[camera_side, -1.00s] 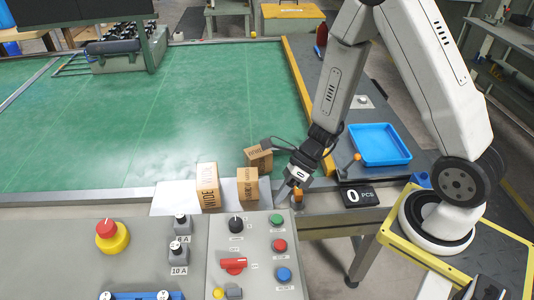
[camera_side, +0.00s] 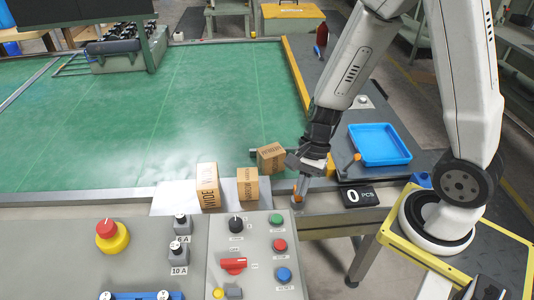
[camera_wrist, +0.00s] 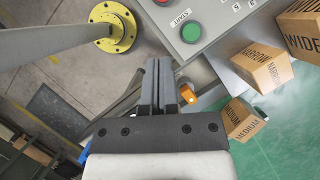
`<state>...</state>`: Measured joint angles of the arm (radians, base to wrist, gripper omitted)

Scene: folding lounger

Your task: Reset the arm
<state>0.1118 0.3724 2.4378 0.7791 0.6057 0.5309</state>
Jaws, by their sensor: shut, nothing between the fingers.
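My gripper (camera_side: 300,190) points down near the front edge of the green table, right of the cardboard boxes. In the wrist view its two fingers (camera_wrist: 158,75) are together with nothing between them. The box marked MEDIUM (camera_side: 271,157) stands on the table just left of my gripper, turned at an angle; it also shows in the wrist view (camera_wrist: 243,118). The box marked NARROW (camera_side: 247,185) and the taller box marked WIDE (camera_side: 208,187) stand to the left, on the light sheet at the front edge.
A control panel (camera_side: 140,245) with buttons and switches fills the front. A blue tray (camera_side: 377,160) lies right of my gripper, with a counter reading 0 PCS (camera_side: 360,195) before it. A small orange part (camera_wrist: 190,95) is close to the fingers. The green table (camera_side: 120,120) is largely clear behind the boxes.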

